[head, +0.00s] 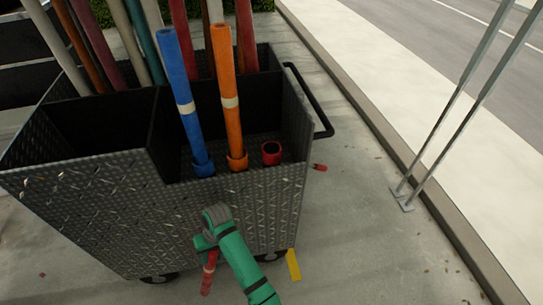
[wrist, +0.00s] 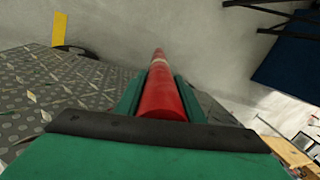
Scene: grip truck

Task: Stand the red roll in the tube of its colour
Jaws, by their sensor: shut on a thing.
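My gripper (head: 208,246) is low in front of the truck's near wall, shut on the red roll (head: 208,278). The roll hangs down from the fingers, slightly tilted. In the wrist view the red roll (wrist: 163,92) runs away from between the green fingers (wrist: 160,100), with a pale band near its far part. The red tube (head: 271,153) is a short, empty-looking ring in the truck's right front compartment, above and right of my gripper. The roll is outside the truck and apart from this tube.
The dark metal truck (head: 110,195) has a blue roll (head: 180,85) in a blue tube and an orange roll (head: 226,90) in an orange tube, left of the red tube. More rolls stand behind. A black handle (head: 322,128) juts right. Two metal posts (head: 440,130) stand farther right.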

